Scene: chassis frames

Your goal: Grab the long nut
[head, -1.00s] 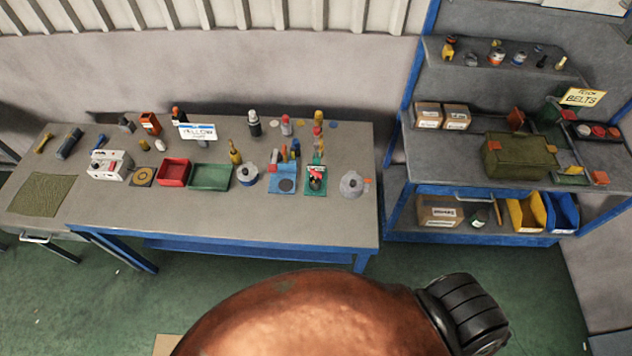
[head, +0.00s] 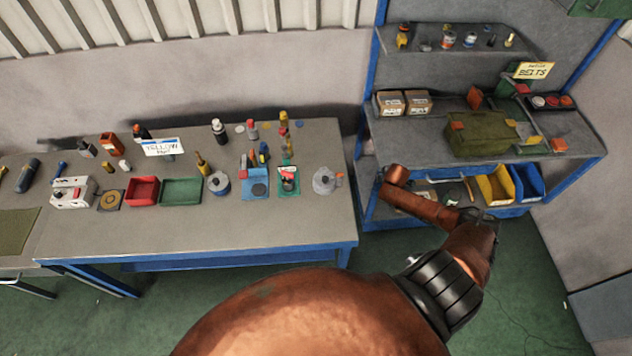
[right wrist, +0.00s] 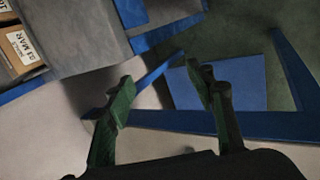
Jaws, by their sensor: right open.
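I cannot make out the long nut for certain among the small items on the workbench (head: 290,220). My right gripper (right wrist: 160,88) shows in the right wrist view with its two dark green fingers apart and nothing between them. In the head view, my right arm reaches up in front of the shelf unit, to the right of the workbench, and its gripper cannot be made out there. My left gripper is in neither view.
The workbench holds a red tray (head: 143,203), a green tray (head: 181,203), a blue stand (head: 255,198), a grey round container (head: 324,181) and several bottles. The shelf unit (head: 370,205) carries a green case (head: 480,137) and yellow and blue bins. The bench's front strip is clear.

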